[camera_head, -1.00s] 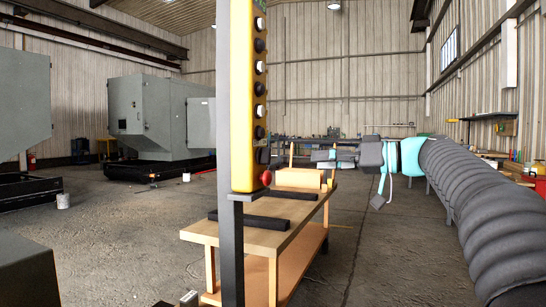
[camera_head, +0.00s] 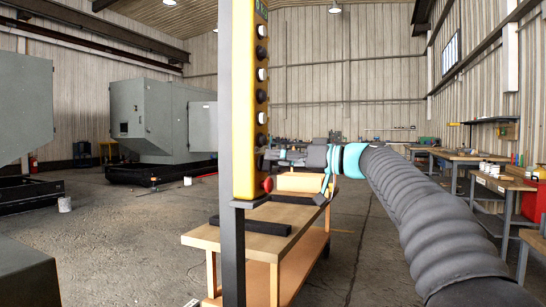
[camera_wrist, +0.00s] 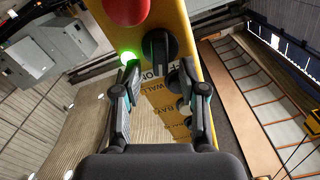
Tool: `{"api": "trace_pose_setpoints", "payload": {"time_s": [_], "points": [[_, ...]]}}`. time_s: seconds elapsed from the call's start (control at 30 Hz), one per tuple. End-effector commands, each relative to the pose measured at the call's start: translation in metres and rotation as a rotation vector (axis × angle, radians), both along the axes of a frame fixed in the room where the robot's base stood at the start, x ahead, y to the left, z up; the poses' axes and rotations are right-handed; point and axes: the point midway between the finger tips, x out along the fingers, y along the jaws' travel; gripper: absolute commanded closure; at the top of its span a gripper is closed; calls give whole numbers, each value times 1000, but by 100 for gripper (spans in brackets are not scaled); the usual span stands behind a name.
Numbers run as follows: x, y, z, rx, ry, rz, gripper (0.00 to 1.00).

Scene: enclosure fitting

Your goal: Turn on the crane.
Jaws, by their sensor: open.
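The yellow crane control pendant (camera_head: 243,110) hangs upright along a grey post, with a column of black and white buttons on its right side and a red button (camera_head: 267,184) near its lower end. In the wrist view the pendant's yellow face (camera_wrist: 178,22) fills the middle, with the red button (camera_wrist: 126,8) at the top. A black rotary knob (camera_wrist: 158,48) sits beside a lit green lamp (camera_wrist: 128,57). My gripper (camera_wrist: 159,74) is open, its fingers on either side of the knob's lower end; whether they touch it I cannot tell. In the head view my gripper (camera_head: 272,155) is close to the pendant's right side.
A wooden workbench (camera_head: 240,243) stands behind and below the pendant, with a dark bar (camera_head: 262,227) and a cardboard box (camera_head: 300,182) on it. Grey machine cabinets (camera_head: 160,115) stand at the left. More benches (camera_head: 500,182) line the right wall. The floor between is open.

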Motion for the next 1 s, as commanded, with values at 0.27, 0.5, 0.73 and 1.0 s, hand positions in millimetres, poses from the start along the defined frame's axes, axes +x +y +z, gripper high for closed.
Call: {"api": "trace_pose_setpoints", "payload": {"time_s": [0.27, 0.5, 0.73, 1.0], "points": [[5, 15, 1, 0, -1, 0, 58], [5, 15, 0, 0, -1, 0, 61], [5, 15, 0, 0, 0, 0, 100], [6, 14, 0, 28, 76, 0, 100]]}}
